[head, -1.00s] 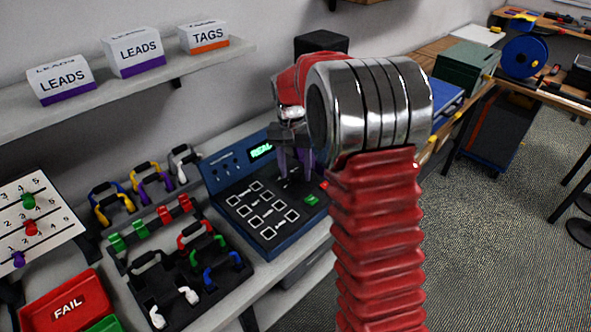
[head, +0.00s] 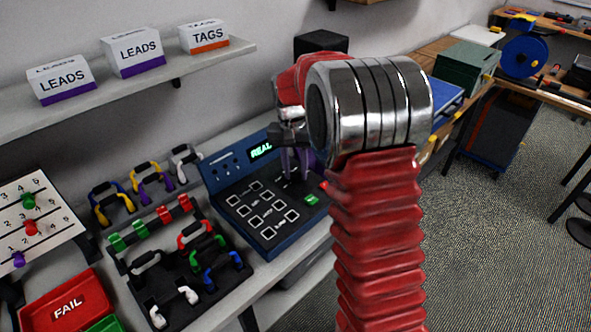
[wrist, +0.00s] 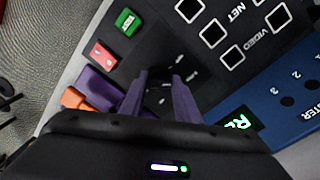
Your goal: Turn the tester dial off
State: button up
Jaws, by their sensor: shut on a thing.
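The tester (head: 285,232) is a blue case with a dark sloped panel, on the bench in the middle of the head view. My gripper (head: 293,180) is over the panel's upper right part, fingers pointing down. In the wrist view its two purple-grey fingers (wrist: 159,84) are close together over small white marks on the panel. They are shut on the dial, which is dark and mostly hidden between them, so its pointer cannot be read.
A green button (wrist: 128,22) and a red button (wrist: 100,55) lie beside the fingers. A purple and orange thing (wrist: 97,90) is beside the tester. A rack of coloured leads (head: 178,262) stands left of it, and a red FAIL tray (head: 85,287) farther left.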

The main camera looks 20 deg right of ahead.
aim_at(292, 172)
jog(key=shift+w+a, duration=0.1)
jog(key=n, duration=0.4)
jog(key=shift+a, duration=0.1)
jog(key=n, duration=0.4)
jog(key=shift+n+t, duration=0.3)
jog(key=shift+n, duration=0.1)
dwell(0.3)
jog(key=o, duration=1)
jog(key=shift+r, duration=0.1)
notch_tip(292, 172, up, 14)
jog(key=shift+a+f, duration=0.25)
jog(key=shift+a, duration=0.1)
